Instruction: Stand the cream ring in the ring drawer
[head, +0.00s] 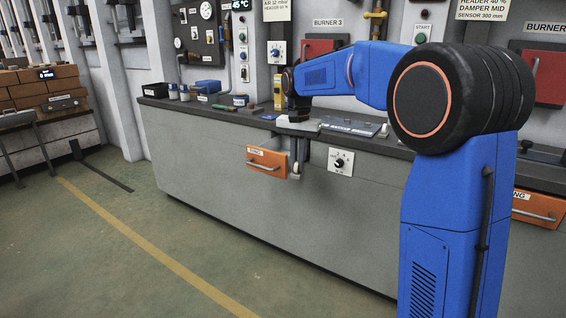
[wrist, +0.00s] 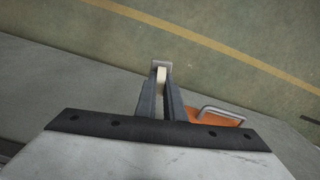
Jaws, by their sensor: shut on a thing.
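My gripper (head: 294,166) points down in front of the counter edge, just right of the orange ring drawer (head: 267,166). It is shut on the cream ring (head: 296,168), of which only a small pale part shows. In the wrist view the cream ring (wrist: 161,77) shows as a narrow, edge-on strip between the fingers (wrist: 160,92). The ring drawer's orange front (wrist: 218,117) and metal handle lie to the right of the fingers there.
The dark counter top (head: 225,108) carries bottles, blue boxes and a grey tray-like plate (head: 352,127). A rotary knob panel (head: 341,162) is on the counter front, right of the gripper. Another orange drawer (head: 537,208) is at far right. The floor in front is clear.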

